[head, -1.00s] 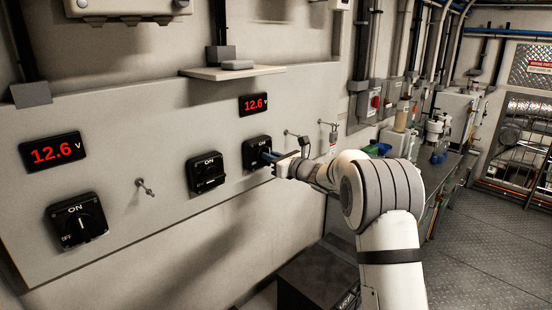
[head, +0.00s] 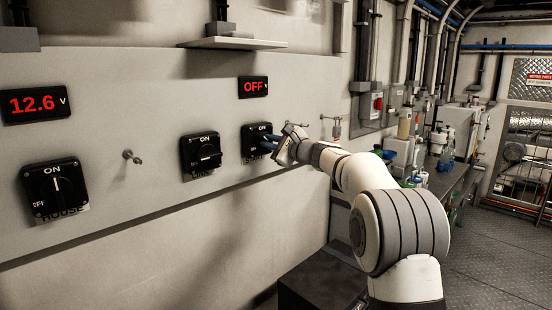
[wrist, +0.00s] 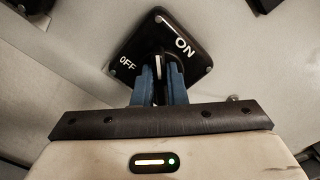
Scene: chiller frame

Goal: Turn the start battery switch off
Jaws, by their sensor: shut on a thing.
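The start battery switch (head: 256,133) is the black rotary switch on the wall panel at the right of the row, with ON at its top. Its lower label is partly hidden by my gripper (head: 270,147). The display (head: 253,87) above it reads OFF in red. In the wrist view, the black switch plate (wrist: 188,68) appears tilted, with ON at right and OFF at left. The blue fingers of my gripper (wrist: 158,82) are shut on its knob (wrist: 158,62). The knob's white mark points up in the picture, between the two words.
A middle switch (head: 203,155) and the house switch (head: 57,190) are on the same panel to the left. The left display (head: 36,104) reads 12.6. A stud (head: 131,156) sticks out between them. A shelf (head: 232,43) juts out above.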

